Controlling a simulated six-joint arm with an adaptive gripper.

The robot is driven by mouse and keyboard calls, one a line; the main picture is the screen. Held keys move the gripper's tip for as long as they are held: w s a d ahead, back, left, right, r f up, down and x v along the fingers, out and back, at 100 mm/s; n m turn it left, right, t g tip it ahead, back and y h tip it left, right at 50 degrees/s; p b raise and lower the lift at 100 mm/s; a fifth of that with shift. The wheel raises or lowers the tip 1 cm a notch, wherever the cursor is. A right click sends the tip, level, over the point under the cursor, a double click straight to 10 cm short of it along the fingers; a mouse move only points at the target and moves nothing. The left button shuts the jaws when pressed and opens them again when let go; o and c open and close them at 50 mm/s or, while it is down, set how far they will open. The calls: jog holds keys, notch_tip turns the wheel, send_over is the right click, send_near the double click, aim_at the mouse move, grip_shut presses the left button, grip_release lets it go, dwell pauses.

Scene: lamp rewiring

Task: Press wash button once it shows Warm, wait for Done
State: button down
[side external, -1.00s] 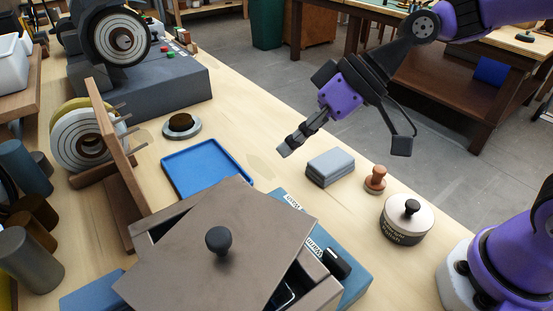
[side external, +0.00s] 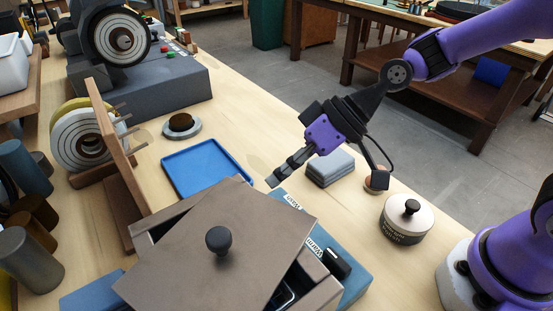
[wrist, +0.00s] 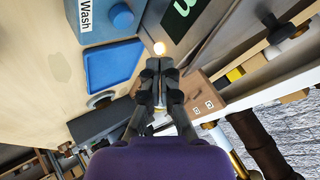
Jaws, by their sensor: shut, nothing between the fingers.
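A grey-brown box with a tilted lid (side external: 215,245) and black knob stands at the front in the side external view. Its blue side panel (side external: 350,285) has white labels (side external: 314,247) and a dark knob. In the wrist view a white Wash label (wrist: 86,14) lies beside a round blue button (wrist: 122,15). A dark display (wrist: 185,12) with green writing is cut off at the top, so I cannot read it. A small light (wrist: 159,47) glows near it. My gripper (side external: 275,182) is shut and empty, above the bench beyond the panel; it also shows in the wrist view (wrist: 158,70).
A blue tray (side external: 205,168) lies left of my gripper. A wooden rack with reels (side external: 85,140) stands at left.

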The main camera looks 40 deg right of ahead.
aim_at(282, 197)
jog(key=shift+f, duration=1.85)
jog(key=shift+f, duration=0.15)
jog(key=shift+f, duration=0.3)
jog(key=shift+f, duration=0.45)
dwell(0.5)
dwell(0.3)
jog(key=shift+r, duration=0.9)
jog(key=shift+r, duration=2.5)
jog(key=shift+d, duration=0.1)
